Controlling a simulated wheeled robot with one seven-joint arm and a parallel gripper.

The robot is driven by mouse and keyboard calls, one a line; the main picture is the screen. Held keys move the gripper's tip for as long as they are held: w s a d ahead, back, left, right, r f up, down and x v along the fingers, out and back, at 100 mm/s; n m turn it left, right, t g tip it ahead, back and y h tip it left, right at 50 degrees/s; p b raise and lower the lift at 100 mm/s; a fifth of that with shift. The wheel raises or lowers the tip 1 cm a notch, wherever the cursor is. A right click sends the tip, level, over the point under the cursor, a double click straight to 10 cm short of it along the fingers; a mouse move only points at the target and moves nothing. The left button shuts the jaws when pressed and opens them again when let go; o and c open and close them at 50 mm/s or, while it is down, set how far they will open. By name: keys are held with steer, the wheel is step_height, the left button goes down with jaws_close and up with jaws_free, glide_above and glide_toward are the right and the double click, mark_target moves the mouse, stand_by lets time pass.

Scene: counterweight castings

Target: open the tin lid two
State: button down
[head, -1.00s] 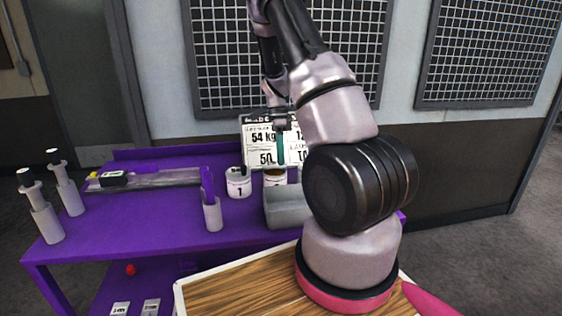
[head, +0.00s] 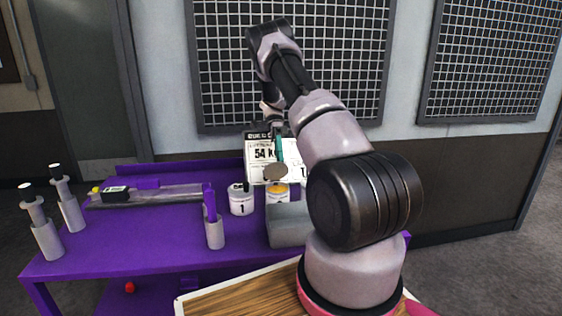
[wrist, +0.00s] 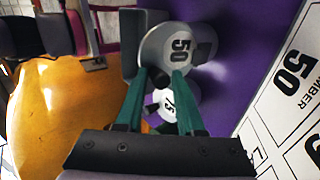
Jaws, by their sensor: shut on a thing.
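In the head view my gripper (head: 278,152) is above the table, its teal fingers pointing down. A brownish round lid (head: 276,172) is at the fingertips, above a white tin (head: 278,193) and apart from it. Yellow shows at the tin's open top. The tin's lower part is hidden behind a grey block. A white tin marked 1 (head: 241,202) stands just left of it.
The grey block (head: 288,228) stands in front of the tin. A board with numbers (head: 262,150) stands behind. A grey holder (head: 214,230) and two bottles (head: 46,240) are on the purple table (head: 140,245).

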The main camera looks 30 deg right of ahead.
mark_target(280, 173)
steer(key=shift+w+d+f, duration=0.25)
steer(key=shift+w+f, duration=0.6)
steer(key=shift+w, duration=0.25)
steer(key=shift+a, duration=0.1)
stand_by(0.4)
steer(key=c, duration=0.6)
jaws_free()
steer(key=shift+w+f, duration=0.1)
steer(key=shift+w, duration=0.05)
steer(key=shift+c, duration=0.5)
